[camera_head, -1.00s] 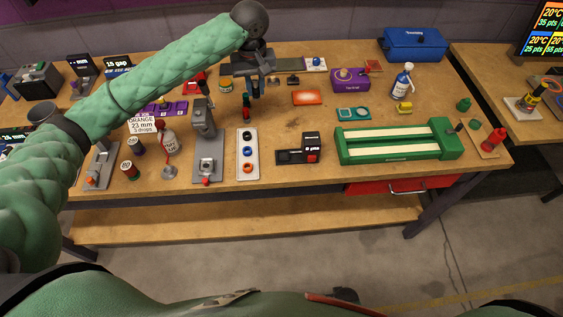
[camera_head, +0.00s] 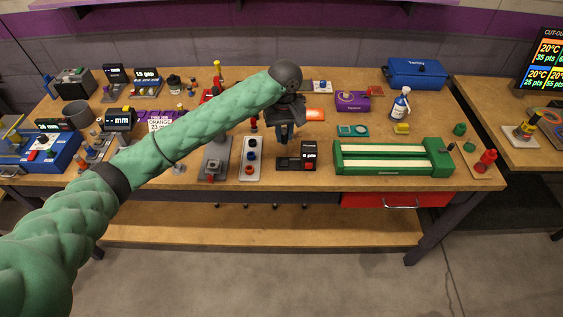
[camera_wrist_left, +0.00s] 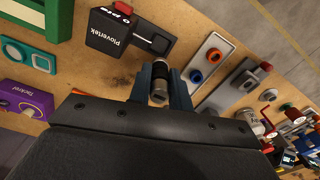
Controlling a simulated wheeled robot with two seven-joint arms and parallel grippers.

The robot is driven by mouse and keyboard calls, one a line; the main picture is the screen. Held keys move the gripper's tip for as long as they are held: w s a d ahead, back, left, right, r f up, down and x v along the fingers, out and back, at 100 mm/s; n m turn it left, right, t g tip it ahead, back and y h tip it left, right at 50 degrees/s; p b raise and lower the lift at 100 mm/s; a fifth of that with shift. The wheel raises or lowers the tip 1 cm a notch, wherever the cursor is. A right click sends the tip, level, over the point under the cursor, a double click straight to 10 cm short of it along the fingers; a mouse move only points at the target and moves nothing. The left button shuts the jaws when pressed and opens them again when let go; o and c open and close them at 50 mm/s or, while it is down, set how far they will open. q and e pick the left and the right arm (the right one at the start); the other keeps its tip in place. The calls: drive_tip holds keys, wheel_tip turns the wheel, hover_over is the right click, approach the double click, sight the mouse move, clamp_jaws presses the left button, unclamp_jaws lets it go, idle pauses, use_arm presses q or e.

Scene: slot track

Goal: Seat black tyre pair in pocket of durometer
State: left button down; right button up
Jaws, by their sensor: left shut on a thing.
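The durometer (camera_head: 297,160) is a low black unit with a lit display and a red top part, at the front of the bench. My left gripper (camera_head: 284,138) is over the durometer's left end. It is shut on the black tyre pair (camera_wrist_left: 159,82), a small dark cylinder with paler metal bands between the fingers. My right gripper is out of view.
A grey strip with coloured rings (camera_head: 250,171) lies just left of the durometer, and a grey stand (camera_head: 216,160) is beyond it. A long green track fixture (camera_head: 392,171) stands to the right.

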sight(284, 143)
use_arm(q)
wheel_tip(284, 143, down, 4)
drive_tip(key=shift+f+p, duration=0.1)
drive_tip(key=shift+p, duration=0.55)
drive_tip(key=shift+s+f, duration=0.1)
drive_tip(key=shift+f, duration=0.15)
drive_tip(key=shift+f+p, duration=0.7)
drive_tip(key=shift+f, duration=1.4)
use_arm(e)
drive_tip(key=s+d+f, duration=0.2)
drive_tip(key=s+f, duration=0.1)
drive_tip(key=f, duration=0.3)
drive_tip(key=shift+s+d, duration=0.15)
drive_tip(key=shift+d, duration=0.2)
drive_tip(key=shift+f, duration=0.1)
use_arm(q)
drive_tip(key=c, duration=1.3)
unclamp_jaws()
drive_tip(key=shift+f, duration=0.1)
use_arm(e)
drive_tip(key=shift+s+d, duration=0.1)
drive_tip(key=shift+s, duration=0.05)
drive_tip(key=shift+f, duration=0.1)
